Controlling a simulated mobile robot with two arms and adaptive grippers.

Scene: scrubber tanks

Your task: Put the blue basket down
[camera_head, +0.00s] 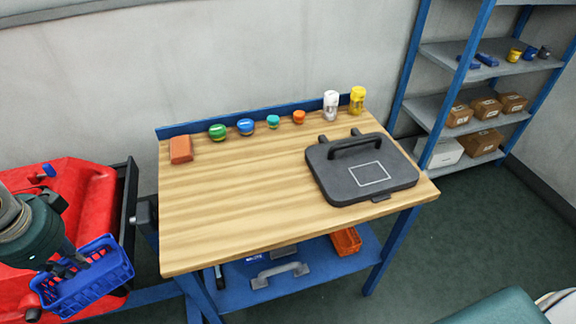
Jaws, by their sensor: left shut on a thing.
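The blue basket (101,285) is at the lower left, a small openwork basket with slotted walls, tilted in the picture. My left gripper (76,264) comes in from the left and is shut on the basket at its upper left side. The basket overlaps the red scrubber machine (85,190) in the picture. I cannot tell whether it touches the machine or hangs above it. The gripper hides part of the basket's near rim and inside. My right gripper is not in view.
A wooden workbench (225,235) stands right of the machine, its front middle clear. A black case (330,185), a red-orange block (180,149) and several small containers are on it. An orange bin (346,241) sits on the lower shelf. A blue-framed rack (455,105) stands at right.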

